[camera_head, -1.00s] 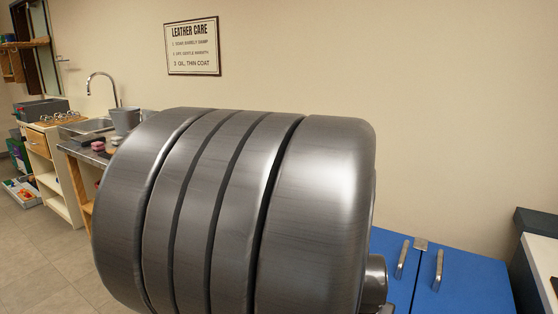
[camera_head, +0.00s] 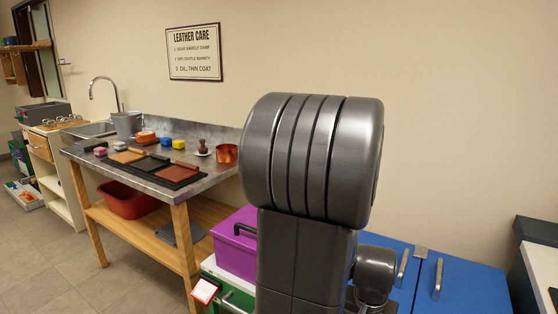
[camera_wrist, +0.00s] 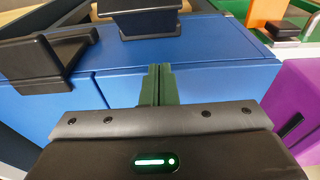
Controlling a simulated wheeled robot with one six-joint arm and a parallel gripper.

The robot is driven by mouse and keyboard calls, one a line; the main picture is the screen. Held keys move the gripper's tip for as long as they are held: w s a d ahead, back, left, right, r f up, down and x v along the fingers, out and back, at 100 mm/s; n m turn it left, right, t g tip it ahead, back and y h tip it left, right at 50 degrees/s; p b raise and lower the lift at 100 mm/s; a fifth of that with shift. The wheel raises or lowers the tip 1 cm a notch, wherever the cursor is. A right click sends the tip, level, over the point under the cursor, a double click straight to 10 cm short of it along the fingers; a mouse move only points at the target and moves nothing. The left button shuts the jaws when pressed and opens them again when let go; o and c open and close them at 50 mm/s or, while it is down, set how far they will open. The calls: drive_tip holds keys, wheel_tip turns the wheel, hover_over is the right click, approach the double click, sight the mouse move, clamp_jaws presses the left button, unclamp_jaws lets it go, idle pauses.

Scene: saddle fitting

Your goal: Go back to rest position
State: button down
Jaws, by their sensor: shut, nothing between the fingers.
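In the wrist view my gripper (camera_wrist: 160,84) shows at the middle, its two green fingers together with nothing between them. It is in front of a blue cabinet (camera_wrist: 215,55), whose top and front show behind the fingers. I cannot tell if the fingertips touch it. In the head view the blue cabinet (camera_head: 470,280) is at the lower right. My dark grey arm stands upright in the middle of that view and hides part of the scene. The gripper itself does not show in the head view.
A metal-topped workbench (camera_head: 215,182) with several small items stands at the left. A red tub (camera_head: 130,202) is on its lower shelf. A purple box (camera_head: 235,245) stands beside my arm. A dark-edged counter (camera_head: 540,225) is at the right.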

drive_tip(key=shift+w+d+g+y+p, duration=0.45)
drive_tip(key=shift+w+g+p, duration=0.15)
drive_tip(key=shift+w+p, duration=0.25)
drive_tip(key=shift+w+d+g+y+p, duration=0.4)
drive_tip(key=shift+w+g+p, duration=0.2)
drive_tip(key=shift+p, duration=0.3)
drive_tip(key=shift+w+d+f+g+y+p, duration=0.35)
drive_tip(key=shift+w+d+g+p, duration=0.15)
drive_tip(key=shift+w+g+p, duration=0.25)
drive_tip(key=shift+s+a, duration=0.1)
